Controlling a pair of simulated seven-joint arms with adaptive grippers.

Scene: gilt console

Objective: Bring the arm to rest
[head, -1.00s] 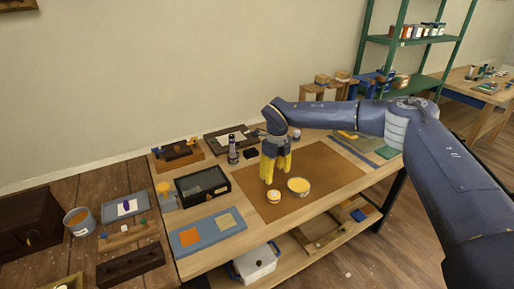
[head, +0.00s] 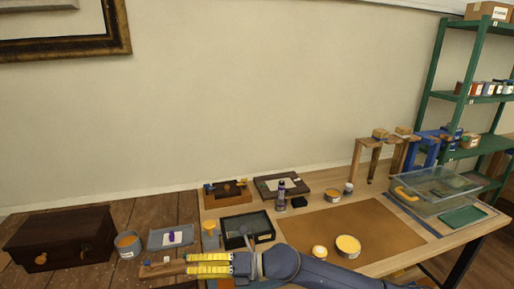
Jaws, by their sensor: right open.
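My right gripper (head: 189,264) is low in the head view, with its two yellow fingers pointing left. The fingers are spread apart and nothing shows between them. My blue right forearm runs from the gripper to the bottom edge. The gripper appears in front of the workbench's left front part and hides the area behind it. My left gripper is not in view.
A black tray (head: 246,231) is behind the gripper. A clear bin (head: 436,190) stands at right. A dark chest (head: 60,238) stands at far left.

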